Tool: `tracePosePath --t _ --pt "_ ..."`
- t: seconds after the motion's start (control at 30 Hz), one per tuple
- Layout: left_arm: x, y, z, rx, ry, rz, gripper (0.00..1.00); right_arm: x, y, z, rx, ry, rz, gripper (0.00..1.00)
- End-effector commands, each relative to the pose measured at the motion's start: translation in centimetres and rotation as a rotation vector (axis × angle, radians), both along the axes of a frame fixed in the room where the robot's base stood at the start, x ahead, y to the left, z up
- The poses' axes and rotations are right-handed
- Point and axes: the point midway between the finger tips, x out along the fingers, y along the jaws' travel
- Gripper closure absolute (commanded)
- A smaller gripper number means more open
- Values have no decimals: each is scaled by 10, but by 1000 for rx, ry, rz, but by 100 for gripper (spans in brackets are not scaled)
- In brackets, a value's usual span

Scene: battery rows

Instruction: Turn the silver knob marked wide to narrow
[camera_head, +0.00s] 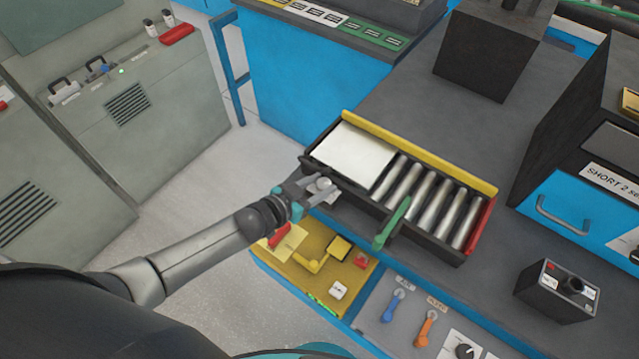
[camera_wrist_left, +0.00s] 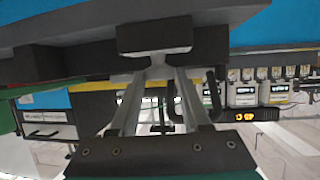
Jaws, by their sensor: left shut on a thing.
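The silver knob (camera_head: 323,184) sits on the near left side of a black roller tray (camera_head: 350,192). A small pale plate shows beside the knob, but no marking can be read on it. My left gripper (camera_head: 318,190) is at the knob, with its fingers on either side, shut on it. In the left wrist view the fingers (camera_wrist_left: 157,64) come together at a dark block in front of the lens, and the knob itself is hidden there. My right gripper is in neither view.
The tray holds a white sheet (camera_head: 350,157), several metal rollers (camera_head: 435,208) and a green lever (camera_head: 392,224). Below lies a yellow panel (camera_head: 300,275) with blue (camera_head: 392,306) and orange (camera_head: 426,328) handles nearby. A black box with a knob (camera_head: 556,291) stands at right.

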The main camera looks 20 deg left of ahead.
Motion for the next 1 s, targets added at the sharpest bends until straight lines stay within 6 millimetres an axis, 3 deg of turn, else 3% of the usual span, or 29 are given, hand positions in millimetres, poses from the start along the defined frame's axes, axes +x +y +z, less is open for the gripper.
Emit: tracePosePath --t 0.43,0.47,0.5,0.7,1.0 --pt "0 -2 2 -5 -4 -30 100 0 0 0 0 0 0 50" --pt "0 -2 2 -5 -4 -29 52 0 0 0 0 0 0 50" --pt "0 -2 2 -4 -3 -29 48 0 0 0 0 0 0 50" --pt "0 0 1 -2 -1 -27 25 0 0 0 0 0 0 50" --pt "-2 2 1 0 1 -25 24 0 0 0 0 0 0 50"
